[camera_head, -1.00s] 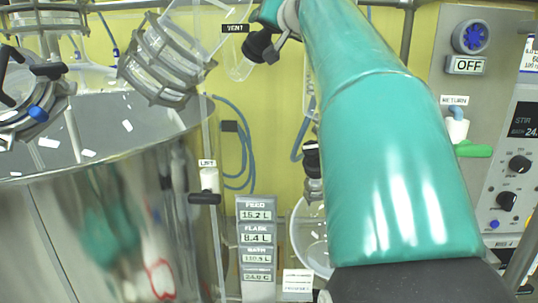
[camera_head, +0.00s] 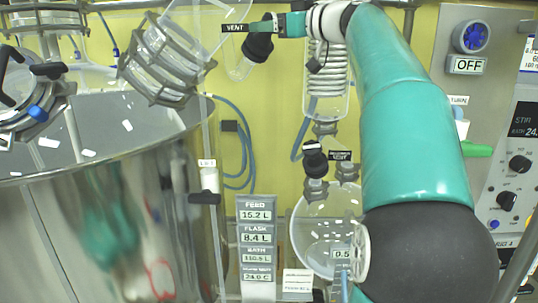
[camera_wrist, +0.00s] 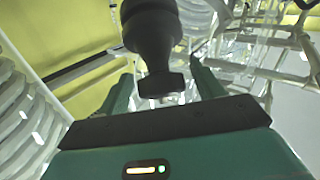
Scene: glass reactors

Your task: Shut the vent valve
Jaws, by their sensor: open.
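The vent valve (camera_head: 258,42) is a black knob on a clear glass stub, just right of the black VENT label (camera_head: 235,28) in the head view. In the wrist view its black body (camera_wrist: 152,35) hangs from the top, with a narrower black tab (camera_wrist: 161,85) at its near end. My gripper (camera_head: 278,24) comes in from the right at the knob's upper end. In the wrist view my gripper (camera_wrist: 162,74) has its two teal fingers apart, one on each side of the tab. Whether a finger touches it is not clear.
A caged glass vessel (camera_head: 165,60) is left of the valve. A coiled glass condenser (camera_head: 328,80) hangs below my wrist, above a round flask (camera_head: 318,232). A large steel vessel (camera_head: 120,220) fills the left. A control panel (camera_head: 475,120) stands right.

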